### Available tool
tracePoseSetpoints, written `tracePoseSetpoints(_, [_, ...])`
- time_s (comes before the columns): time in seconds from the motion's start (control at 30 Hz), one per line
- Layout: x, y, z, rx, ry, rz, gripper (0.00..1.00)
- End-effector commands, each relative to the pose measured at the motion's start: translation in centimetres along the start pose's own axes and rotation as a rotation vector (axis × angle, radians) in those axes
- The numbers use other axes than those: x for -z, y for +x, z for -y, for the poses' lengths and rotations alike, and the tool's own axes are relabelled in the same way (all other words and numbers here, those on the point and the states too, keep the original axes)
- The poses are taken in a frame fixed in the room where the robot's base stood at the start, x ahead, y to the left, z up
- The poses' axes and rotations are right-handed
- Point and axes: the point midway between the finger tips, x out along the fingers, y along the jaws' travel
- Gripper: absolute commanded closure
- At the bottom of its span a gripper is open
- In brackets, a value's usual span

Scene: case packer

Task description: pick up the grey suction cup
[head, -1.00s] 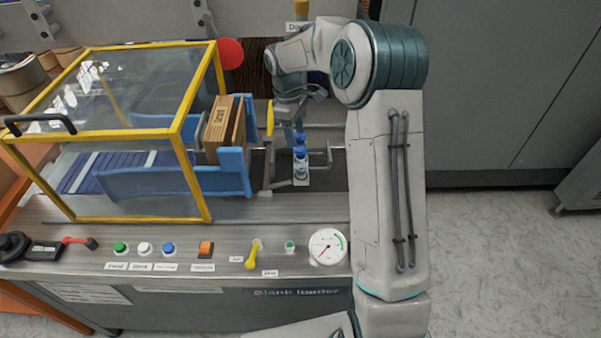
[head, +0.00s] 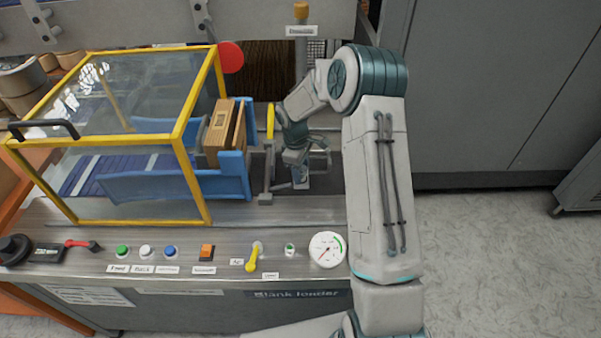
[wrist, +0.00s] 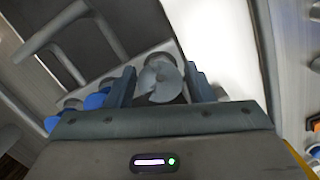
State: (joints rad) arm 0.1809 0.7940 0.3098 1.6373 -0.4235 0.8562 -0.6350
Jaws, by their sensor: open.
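The grey suction cup (wrist: 160,82) shows in the wrist view as a round, pale grey disc with a notched face. My gripper (wrist: 159,68) is open, with one blue-grey finger on each side of the cup. I cannot tell whether either finger touches it. In the head view my gripper (head: 296,158) is low over the rack beside the blue magazine, and the cup is hidden behind my wrist.
Blue cups (wrist: 95,101) sit left of my gripper in the wrist view, near grey bars. In the head view, the blue magazine (head: 235,178) holding brown cartons (head: 222,130) and a yellow-framed guard (head: 195,165) stand to the left. A yellow lever (head: 270,120) rises close by.

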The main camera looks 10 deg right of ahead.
Motion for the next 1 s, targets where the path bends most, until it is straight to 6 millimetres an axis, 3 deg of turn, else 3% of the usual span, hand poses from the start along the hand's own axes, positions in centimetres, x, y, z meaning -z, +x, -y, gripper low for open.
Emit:
tracePoseSetpoints(0.23, [0.0, 0.2, 0.0, -0.001, 0.0, 0.0, 0.55])
tracePoseSetpoints(0.33, [0.0, 0.2, 0.0, -0.001, 0.0, 0.0, 0.83])
tracePoseSetpoints(0.37, [0.0, 0.2, 0.0, -0.001, 0.0, 0.0, 0.84])
tracePoseSetpoints(0.77, [-0.1, -0.3, -0.1, -0.002, 0.001, 0.0, 0.85])
tracePoseSetpoints(1.0, [-0.4, -3.4, -0.1, -0.006, 0.003, -0.003, 0.85])
